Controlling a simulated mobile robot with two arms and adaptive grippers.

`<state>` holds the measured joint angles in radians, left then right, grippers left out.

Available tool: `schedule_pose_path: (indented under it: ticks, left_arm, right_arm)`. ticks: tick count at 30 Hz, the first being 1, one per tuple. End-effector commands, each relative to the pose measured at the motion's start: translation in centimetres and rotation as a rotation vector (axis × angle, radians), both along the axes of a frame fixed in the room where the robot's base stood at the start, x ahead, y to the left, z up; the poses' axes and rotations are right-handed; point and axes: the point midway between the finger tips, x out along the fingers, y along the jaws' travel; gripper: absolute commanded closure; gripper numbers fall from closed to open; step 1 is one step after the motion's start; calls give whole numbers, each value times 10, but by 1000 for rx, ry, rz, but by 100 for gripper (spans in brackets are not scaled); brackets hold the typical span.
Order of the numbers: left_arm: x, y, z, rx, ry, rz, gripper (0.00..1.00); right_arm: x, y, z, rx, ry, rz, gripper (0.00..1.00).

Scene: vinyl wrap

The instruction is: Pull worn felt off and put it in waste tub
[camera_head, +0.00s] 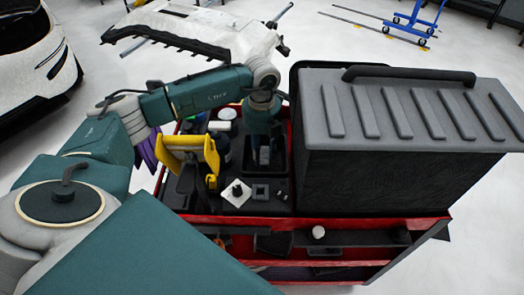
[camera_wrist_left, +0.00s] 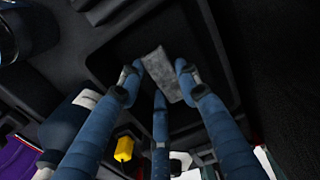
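The worn felt, a small grey strip (camera_wrist_left: 161,76), shows in the left wrist view against the floor of a black tub (camera_wrist_left: 215,70). In the head view a small grey patch (camera_head: 264,155), likely the felt, shows inside the tub (camera_head: 281,158). My left gripper (camera_head: 262,138) points down over the tub. In the wrist view its fingers (camera_wrist_left: 160,82) are spread apart around the felt, with no clear grip on it. The yellow squeegee (camera_head: 190,148) stands left of the tub. My right gripper is out of view.
A large grey-lidded black case (camera_head: 400,130) stands close to the right of the tub. A white square with a black knob (camera_head: 236,192) lies in front on the red cart (camera_head: 330,222). A white bumper (camera_head: 205,30) is behind, and a car (camera_head: 35,60) is at left.

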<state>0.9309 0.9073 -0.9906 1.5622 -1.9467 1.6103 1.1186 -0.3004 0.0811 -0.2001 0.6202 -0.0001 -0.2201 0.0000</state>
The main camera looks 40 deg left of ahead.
Motion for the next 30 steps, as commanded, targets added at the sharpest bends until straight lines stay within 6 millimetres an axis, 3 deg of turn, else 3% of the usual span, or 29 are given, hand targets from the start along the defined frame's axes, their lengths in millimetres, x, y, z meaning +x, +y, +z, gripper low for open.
schedule_pose_path:
  ticks: [1,3,14,30]
  left_arm:
    - [0,0,0,0,0,0,55]
    - [0,0,0,0,0,0,45]
    - [1,0,6,0,-1,0,45]
    - [1,0,104,-1,-3,-1,45]
  right_arm:
    - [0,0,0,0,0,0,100]
    - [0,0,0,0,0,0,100]
    - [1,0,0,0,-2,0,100]
    - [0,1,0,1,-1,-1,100]
